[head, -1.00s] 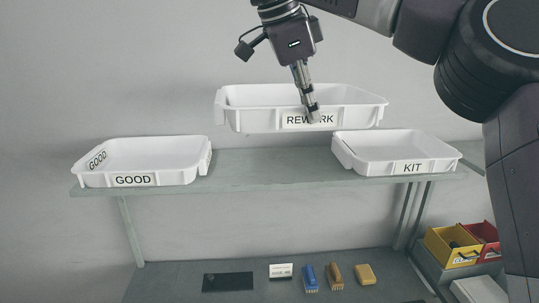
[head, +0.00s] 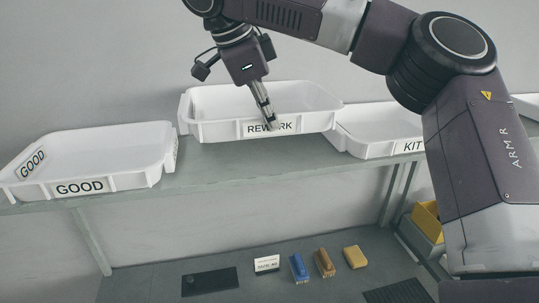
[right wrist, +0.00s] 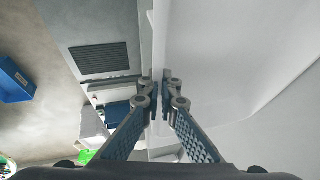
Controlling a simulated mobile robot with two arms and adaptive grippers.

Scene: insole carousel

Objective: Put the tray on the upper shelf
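The white tray labelled REWORK (head: 205,132) is at the upper shelf (head: 215,178), between two other trays. It looks roughly level. I cannot tell whether its bottom touches the shelf or hangs just above it. My right gripper (head: 270,122) comes down from above and is shut on the tray's front wall at the label, covering part of the lettering. In the right wrist view the fingers (right wrist: 160,98) pinch the thin wall, with the white tray inside (right wrist: 215,60) at the right. My left gripper is not in view.
A white GOOD tray (head: 110,150) stands left on the shelf and a KIT tray (head: 375,148) right, both close to the REWORK tray. Below are a dark mat (head: 210,282), a small sign (head: 267,264), blue (head: 299,268), brown (head: 324,263) and yellow (head: 355,257) items, and a yellow bin (head: 427,221).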

